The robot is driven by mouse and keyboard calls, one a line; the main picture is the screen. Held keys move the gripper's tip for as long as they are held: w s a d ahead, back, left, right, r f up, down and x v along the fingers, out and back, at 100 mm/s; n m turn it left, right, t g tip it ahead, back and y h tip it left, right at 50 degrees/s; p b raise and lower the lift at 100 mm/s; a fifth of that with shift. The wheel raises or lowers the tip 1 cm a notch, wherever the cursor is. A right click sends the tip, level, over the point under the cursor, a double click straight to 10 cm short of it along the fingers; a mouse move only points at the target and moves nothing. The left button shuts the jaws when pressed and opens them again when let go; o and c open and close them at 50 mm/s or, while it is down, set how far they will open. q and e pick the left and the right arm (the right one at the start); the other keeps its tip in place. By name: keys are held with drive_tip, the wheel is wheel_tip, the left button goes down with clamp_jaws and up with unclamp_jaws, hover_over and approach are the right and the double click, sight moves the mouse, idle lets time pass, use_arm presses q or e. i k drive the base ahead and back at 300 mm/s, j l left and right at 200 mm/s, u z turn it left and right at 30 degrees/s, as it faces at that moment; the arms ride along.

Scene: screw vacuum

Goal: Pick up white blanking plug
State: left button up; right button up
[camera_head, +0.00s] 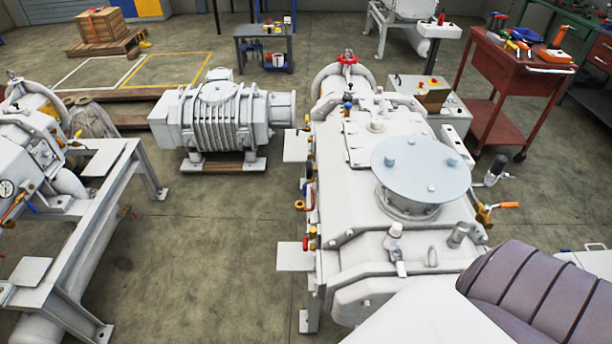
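I cannot single out the white blanking plug for certain. On top of the large white vacuum pump (365,200) stand small pale fittings. One is an upright white fitting (396,232) near the front, with a small pale peg (432,256) to its right. A round pale knob (376,126) sits farther back. A blue-grey round cover plate (421,166) with small blue knobs lies over the pump's flanged port (408,208). Neither of my grippers is in view.
A ribbed dark sleeve and a white surface fill the lower right corner and hide part of the pump. A white ribbed blower (215,120) stands on the floor behind left. A white frame (110,190) carries machinery at left. A red tool cart (520,75) stands at right. Floor between is clear.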

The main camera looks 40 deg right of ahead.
sight(395, 231)
drive_tip(key=i+j+u, duration=0.2)
drive_tip(key=i+j, duration=0.15)
drive_tip(key=i+j+u, duration=0.2)
drive_tip(key=i, duration=0.3)
drive_tip(key=i+z, duration=0.5)
drive_tip(key=i+j+z, duration=0.15)
drive_tip(key=z, duration=0.35)
drive_tip(key=i+z, duration=0.15)
drive_tip(key=z, duration=0.35)
drive_tip(key=i+z, duration=0.2)
drive_tip(key=z, duration=0.3)
drive_tip(key=i+j+z, duration=0.1)
drive_tip(key=z, duration=0.35)
drive_tip(key=i+j+z, duration=0.15)
drive_tip(key=z, duration=0.35)
drive_tip(key=i+j+z, duration=0.1)
drive_tip(key=z, duration=0.4)
drive_tip(key=j, duration=0.1)
